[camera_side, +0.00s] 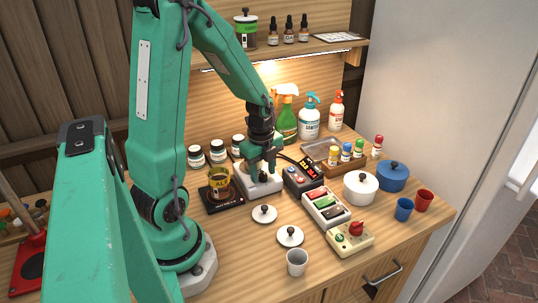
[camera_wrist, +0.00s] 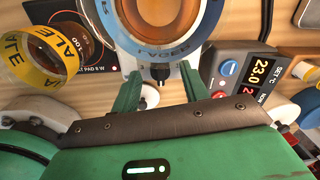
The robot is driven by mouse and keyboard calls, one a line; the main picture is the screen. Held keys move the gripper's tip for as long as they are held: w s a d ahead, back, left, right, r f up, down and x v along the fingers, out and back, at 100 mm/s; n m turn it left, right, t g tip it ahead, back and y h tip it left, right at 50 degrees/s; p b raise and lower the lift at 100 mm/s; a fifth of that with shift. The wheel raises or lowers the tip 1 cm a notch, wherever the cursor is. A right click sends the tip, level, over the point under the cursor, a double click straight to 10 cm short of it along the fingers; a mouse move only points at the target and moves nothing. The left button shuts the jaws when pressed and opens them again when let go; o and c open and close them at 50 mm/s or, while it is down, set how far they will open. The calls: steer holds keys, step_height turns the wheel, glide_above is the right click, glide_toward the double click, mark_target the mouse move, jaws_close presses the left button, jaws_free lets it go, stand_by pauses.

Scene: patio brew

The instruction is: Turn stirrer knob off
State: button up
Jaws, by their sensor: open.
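A pale grey bench device (camera_side: 262,186), seemingly the stirrer, stands on the wooden table directly under my gripper (camera_side: 262,163). In the wrist view my gripper (camera_wrist: 160,82) is open, with its two green fingers apart. A small white round piece (camera_wrist: 149,97) shows beside the left finger. I cannot tell which part is the stirrer knob or its setting; my gripper hides much of the device in the side view.
A yellow-labelled beaker (camera_side: 219,181) on a black heat pad (camera_side: 224,203) stands close on the left. A temperature controller (camera_side: 303,177) is close on the right. A switch box (camera_side: 326,206), a red-knobbed box (camera_side: 349,238) and pots stand farther right. Spray bottles stand behind.

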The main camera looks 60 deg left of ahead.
steer(key=shift+f, duration=0.3)
jaws_close()
